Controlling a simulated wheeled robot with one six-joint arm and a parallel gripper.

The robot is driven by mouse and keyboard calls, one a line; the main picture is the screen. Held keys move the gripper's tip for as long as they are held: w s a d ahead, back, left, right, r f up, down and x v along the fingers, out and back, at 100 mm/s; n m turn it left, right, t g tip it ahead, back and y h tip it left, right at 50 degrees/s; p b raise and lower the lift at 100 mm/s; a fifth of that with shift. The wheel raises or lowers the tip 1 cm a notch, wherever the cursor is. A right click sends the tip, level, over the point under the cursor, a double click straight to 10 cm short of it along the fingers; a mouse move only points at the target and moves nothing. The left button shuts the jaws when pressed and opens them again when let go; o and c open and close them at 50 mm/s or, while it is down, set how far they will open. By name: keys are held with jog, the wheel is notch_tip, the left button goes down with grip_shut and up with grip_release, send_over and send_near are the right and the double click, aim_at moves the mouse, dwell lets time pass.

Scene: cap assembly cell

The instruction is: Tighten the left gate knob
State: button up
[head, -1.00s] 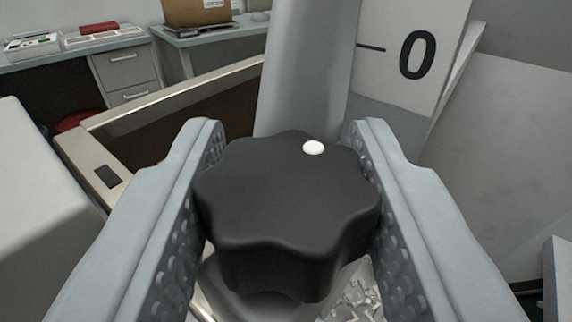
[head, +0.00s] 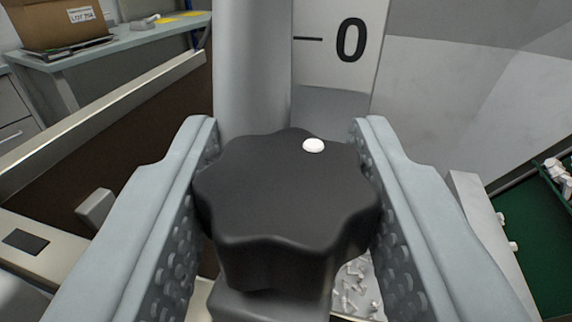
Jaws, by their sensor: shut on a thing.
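The black lobed knob (head: 285,195) fills the middle of the head view, with a white dot (head: 313,146) on its top near the far edge. My gripper (head: 285,170) is shut on the knob, one textured grey finger on each side. A dark mount (head: 270,305) shows under the knob; the rest of it is hidden. A grey post (head: 252,70) stands right behind the knob. A white plate (head: 340,50) beside the post bears a black line and a "0".
A brown panel with a pale metal rail (head: 120,105) runs along the left. A bench with a cardboard box (head: 55,22) stands at the back left. White bits (head: 358,285) lie below the knob. A green surface (head: 530,235) with white parts is at the right.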

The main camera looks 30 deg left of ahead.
jog(key=o, duration=0.7)
jog(key=shift+s+d, duration=0.1)
jog(key=v, duration=1.7)
jog(key=shift+d+f, duration=0.1)
jog(key=shift+o, duration=1.4)
